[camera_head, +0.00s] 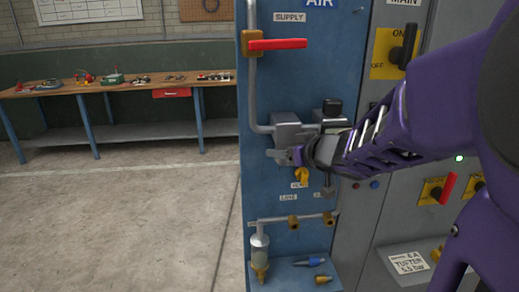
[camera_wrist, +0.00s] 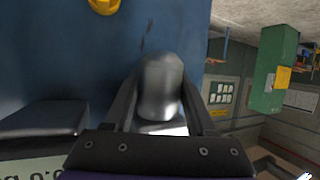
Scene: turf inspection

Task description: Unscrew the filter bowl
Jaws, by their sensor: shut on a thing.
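The filter bowl is a smooth grey, rounded metal piece (camera_wrist: 160,88) between my fingers in the wrist view. My gripper (camera_wrist: 161,72) is shut on it, one dark finger along each side. In the head view, my gripper (camera_head: 287,156) reaches in from the right, just below the grey filter housing (camera_head: 287,130) on the blue panel. There the gripper hides most of the bowl. I cannot tell whether the thread is loose.
A red-handled supply valve (camera_head: 278,44) is above on the blue panel (camera_head: 262,90). A yellow valve (camera_head: 302,175) hangs close under my gripper. Lower down are a clear cylinder (camera_head: 259,246) and a small shelf (camera_head: 300,277) with loose fittings. The floor at left is free.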

